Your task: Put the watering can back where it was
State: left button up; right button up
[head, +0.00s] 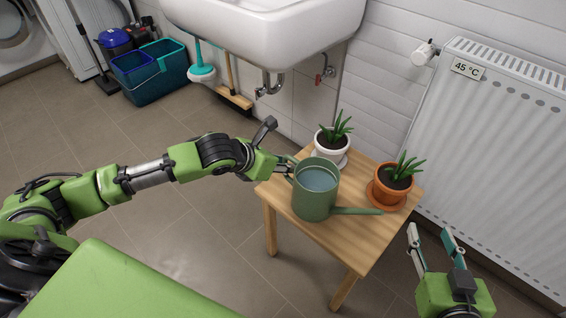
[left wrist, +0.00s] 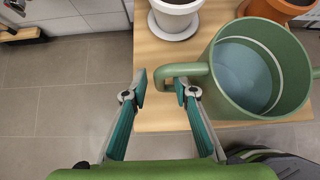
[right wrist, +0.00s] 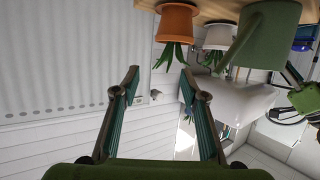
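The green watering can (head: 314,202), with water in it, stands upright on the small wooden table (head: 372,231), its spout pointing right and its handle toward my left gripper. My left gripper (head: 283,166) is at the handle. In the left wrist view my left gripper (left wrist: 161,86) has its fingers apart, one on either side of the handle's outer end (left wrist: 168,72), with a visible gap. My right gripper (head: 431,234) is open and empty, right of the table. The can also shows in the right wrist view (right wrist: 266,38).
A white pot with a plant (head: 328,141) stands behind the can, and a terracotta pot with a plant (head: 388,190) stands to its right, near the spout. A sink (head: 265,30) hangs behind the table. A radiator (head: 490,150) stands at right. The table's front is clear.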

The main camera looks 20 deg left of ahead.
pick_arm(q)
jog(key=shift+r, duration=0.1)
jog(key=p+v, duration=0.3)
jog(key=v, duration=0.9)
pick_arm(e)
jog(key=s+d+f+g+h, duration=0.1)
jog(key=s+d+f+g, duration=0.1)
jog(key=s+f+g, duration=0.2)
jog(key=s+d+f+g+h, duration=0.1)
jog(key=s+d+f+g, duration=0.2)
jog(key=s, duration=0.8)
notch_tip(320, 180, down, 5)
jog(key=shift+d+r+m+g+h, duration=0.1)
jog(key=shift+d+m+g+h, duration=0.15)
jog(key=shift+g, duration=0.95)
jog(key=shift+a, duration=0.1)
